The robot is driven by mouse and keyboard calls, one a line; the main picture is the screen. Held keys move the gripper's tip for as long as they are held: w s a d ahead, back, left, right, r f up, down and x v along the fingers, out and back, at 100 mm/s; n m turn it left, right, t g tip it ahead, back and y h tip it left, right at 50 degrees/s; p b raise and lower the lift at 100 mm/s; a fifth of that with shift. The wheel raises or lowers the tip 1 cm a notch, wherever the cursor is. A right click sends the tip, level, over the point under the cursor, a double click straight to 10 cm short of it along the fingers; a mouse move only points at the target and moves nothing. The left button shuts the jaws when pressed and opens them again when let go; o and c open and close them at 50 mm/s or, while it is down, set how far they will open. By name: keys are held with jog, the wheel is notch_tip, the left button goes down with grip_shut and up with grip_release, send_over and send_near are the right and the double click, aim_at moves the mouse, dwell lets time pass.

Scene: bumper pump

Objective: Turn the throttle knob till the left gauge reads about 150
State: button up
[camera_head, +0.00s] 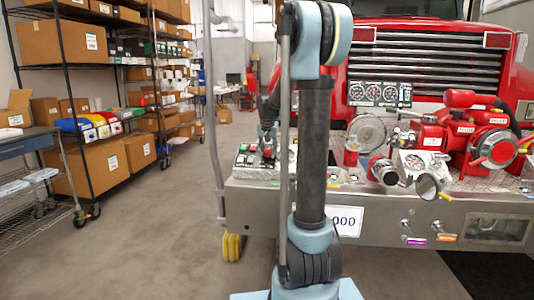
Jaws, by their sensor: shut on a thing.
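My gripper (267,143) is small and partly hidden at the left of my arm. It points down over a control box (243,161) on the left end of the truck's bumper. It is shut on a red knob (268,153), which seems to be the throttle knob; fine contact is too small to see. A gauge panel (380,105) stands behind the pump, in front of the red hood. Its left gauge (357,92) has a dark face; its needle and numbers are too small to read.
The red pump (460,135) with pipes and caps fills the bumper deck to the right. Another gauge (415,162) sits low among them. The silver bumper (390,205) spans the front. A shelf with cardboard boxes (62,42) and a cart (25,140) stand left; the floor between is clear.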

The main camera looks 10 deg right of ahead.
jog(key=o, duration=1.1)
jog(key=shift+r, duration=0.1)
jog(key=v, duration=1.1)
jog(key=shift+a+r, duration=0.1)
jog(key=shift+r, duration=0.25)
jog(key=shift+s, duration=0.1)
